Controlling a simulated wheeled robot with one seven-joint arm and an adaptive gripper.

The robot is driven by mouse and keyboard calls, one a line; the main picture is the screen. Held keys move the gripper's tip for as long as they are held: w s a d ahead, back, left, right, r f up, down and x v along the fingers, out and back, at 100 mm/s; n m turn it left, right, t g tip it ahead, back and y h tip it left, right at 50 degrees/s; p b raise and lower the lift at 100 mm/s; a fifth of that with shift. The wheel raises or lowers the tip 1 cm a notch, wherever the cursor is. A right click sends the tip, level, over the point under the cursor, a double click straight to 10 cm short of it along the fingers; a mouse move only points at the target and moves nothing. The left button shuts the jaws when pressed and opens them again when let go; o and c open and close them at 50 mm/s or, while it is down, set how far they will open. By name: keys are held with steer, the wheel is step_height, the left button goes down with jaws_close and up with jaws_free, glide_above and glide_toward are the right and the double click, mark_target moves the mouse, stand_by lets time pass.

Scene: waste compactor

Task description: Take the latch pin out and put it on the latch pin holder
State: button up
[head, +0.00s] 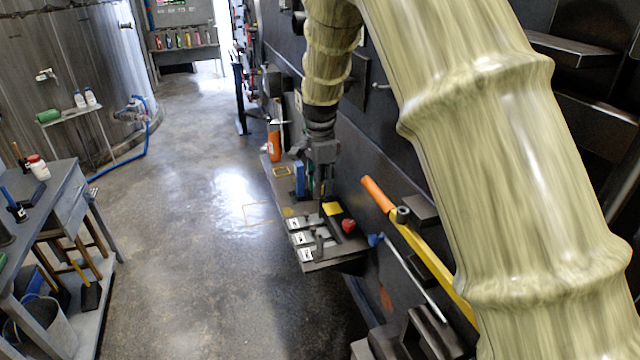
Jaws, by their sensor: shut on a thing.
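My gripper (323,183) points down over the small grey shelf (320,266) by the dark machine wall. It is shut on a thin dark piece that looks like the latch pin, though it is small and mostly hidden by the fingers. White labelled plates (300,239) lie along the shelf's near left edge, below the gripper. A short grey upright piece (319,243) stands beside them. I cannot tell which of these is the latch pin holder, or whether the held piece touches the shelf.
A yellow bar with an orange handle (376,194) sticks out to the right. A workbench (60,185) stands left; the floor between is clear.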

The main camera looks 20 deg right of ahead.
mark_target(320, 201)
steer(key=shift+f+b, duration=0.85)
steer(key=shift+f, duration=2.05)
steer(key=shift+p, duration=0.75)
steer(key=shift+f+b, duration=1.05)
steer(key=shift+f, duration=2.2)
stand_by(1.1)
